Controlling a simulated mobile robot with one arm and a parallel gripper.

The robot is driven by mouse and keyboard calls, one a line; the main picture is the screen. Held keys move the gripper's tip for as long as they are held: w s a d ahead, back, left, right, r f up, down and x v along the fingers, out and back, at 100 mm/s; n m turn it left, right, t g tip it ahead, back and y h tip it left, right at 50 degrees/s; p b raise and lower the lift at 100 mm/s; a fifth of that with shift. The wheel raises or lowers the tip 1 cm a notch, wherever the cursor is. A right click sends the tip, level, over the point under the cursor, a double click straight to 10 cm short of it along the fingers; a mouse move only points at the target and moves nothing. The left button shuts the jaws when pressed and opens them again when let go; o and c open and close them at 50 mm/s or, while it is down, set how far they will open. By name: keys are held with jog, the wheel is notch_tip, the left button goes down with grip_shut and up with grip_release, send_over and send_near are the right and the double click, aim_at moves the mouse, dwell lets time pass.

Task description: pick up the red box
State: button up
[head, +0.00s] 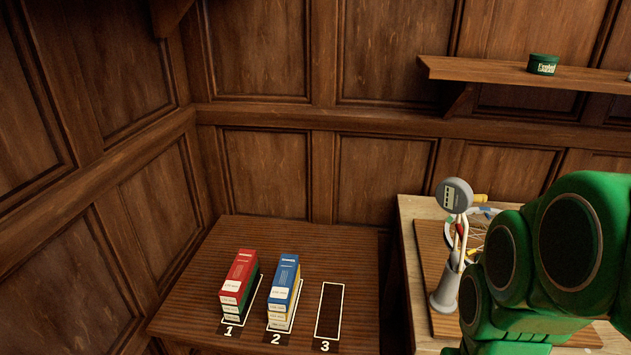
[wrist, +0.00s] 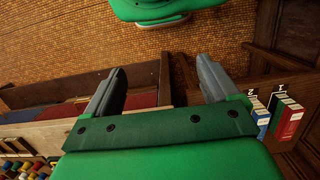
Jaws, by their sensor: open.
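The red box (head: 239,274) lies on top of a stack in the white outline marked 1 on a wooden table (head: 190,321) in the head view. A dark green box shows under it. The red box also shows at the right edge of the wrist view (wrist: 292,121), beside the blue one. My gripper (wrist: 160,66) shows in the wrist view, with its two grey fingers spread wide and nothing between them. It is well apart from the red box. The head view shows my green arm at right, but not the fingers.
A blue box (head: 284,276) tops the stack in outline 2, close right of the red box. Outline 3 (head: 329,311) is empty. Wood-panelled walls stand behind and left. A grey stand (head: 448,285) with tools is on the right-hand bench. A green tin (head: 543,64) sits on a shelf.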

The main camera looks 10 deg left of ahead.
jog(key=w+a+r, duration=0.1)
jog(key=w+a, duration=0.2)
jog(key=w, duration=0.6)
jog(key=w+a+r, duration=0.2)
jog(key=w+a, duration=0.1)
jog(key=w, duration=0.6)
jog(key=w+a+f+t, duration=0.1)
jog(key=w+a+f, duration=0.1)
jog(key=w+a, duration=0.5)
jog(key=w+a+f, duration=0.2)
jog(key=w+a, duration=0.3)
jog(key=w, duration=0.4)
send_over(239, 270)
jog(key=shift+t, duration=0.4)
jog(key=f, duration=1.6)
jog(key=shift+w+a+f, duration=0.2)
jog(key=shift+a+f, duration=0.05)
jog(key=shift+f, duration=0.1)
jog(key=shift+a+f, duration=0.25)
jog(key=shift+f, duration=0.1)
jog(key=shift+s+d+f, duration=0.1)
jog(key=shift+d+f, duration=0.05)
jog(key=shift+f, duration=1.1)
jog(key=shift+s+d+f, duration=0.1)
jog(key=shift+d+f, duration=0.1)
jog(key=shift+f, duration=1.05)
jog(key=shift+s+d+f, duration=0.1)
jog(key=shift+d+f, duration=0.05)
jog(key=shift+f, duration=1.1)
jog(key=c, duration=1.2)
